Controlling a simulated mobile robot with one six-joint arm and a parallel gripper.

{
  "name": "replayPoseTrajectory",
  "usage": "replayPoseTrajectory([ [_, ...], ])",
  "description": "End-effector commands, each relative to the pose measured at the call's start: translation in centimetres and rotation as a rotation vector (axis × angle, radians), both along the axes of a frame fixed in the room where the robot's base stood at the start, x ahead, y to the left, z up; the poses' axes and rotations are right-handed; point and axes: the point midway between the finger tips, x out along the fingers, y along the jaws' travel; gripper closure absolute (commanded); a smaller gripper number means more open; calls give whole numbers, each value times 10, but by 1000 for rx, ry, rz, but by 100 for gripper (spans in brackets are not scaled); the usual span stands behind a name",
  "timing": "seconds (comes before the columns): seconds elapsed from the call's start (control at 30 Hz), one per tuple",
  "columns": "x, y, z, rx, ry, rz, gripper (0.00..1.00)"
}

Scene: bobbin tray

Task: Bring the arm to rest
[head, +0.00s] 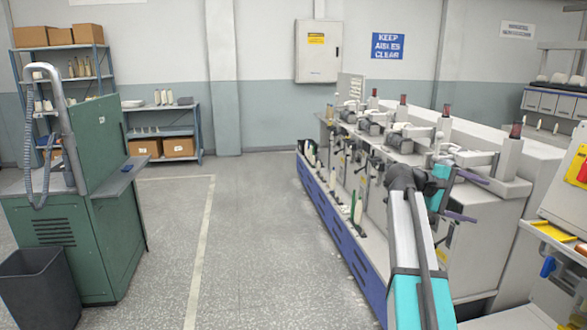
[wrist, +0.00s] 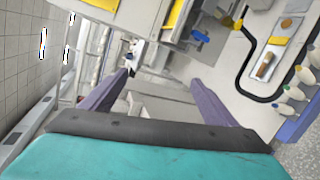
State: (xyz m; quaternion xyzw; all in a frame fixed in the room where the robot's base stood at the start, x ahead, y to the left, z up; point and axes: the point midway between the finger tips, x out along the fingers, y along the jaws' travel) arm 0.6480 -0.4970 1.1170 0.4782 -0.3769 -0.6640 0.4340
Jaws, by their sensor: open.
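My arm (head: 412,250) rises from the bottom of the head view, right of the middle, and bends at a dark wrist joint. My gripper (head: 483,200) points to the right there, in front of the long bobbin machine (head: 345,215). Its two purple fingers are spread apart with nothing between them. In the wrist view my gripper (wrist: 160,78) is also open and empty, with a finger at each side. Whether the fingers touch the machine cannot be told from the head view.
A grey-white unit with yellow and red parts (head: 565,215) stands close at the right. A green cabinet (head: 75,240) and a dark bin (head: 40,285) stand at the left. Shelves (head: 65,80) are at the back. The floor (head: 245,240) between cabinet and machine is clear.

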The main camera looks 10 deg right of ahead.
Motion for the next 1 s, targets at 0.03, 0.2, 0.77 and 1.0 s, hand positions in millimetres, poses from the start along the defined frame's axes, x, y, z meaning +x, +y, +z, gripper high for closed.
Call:
replayPoseTrajectory([
  [0.03,6,8,-22,16,21,14,19],
  [0.2,23,31,-85,70,79,56,19],
  [0.77,32,124,-297,276,237,175,19],
  [1.0,14,169,-383,374,291,208,19],
])
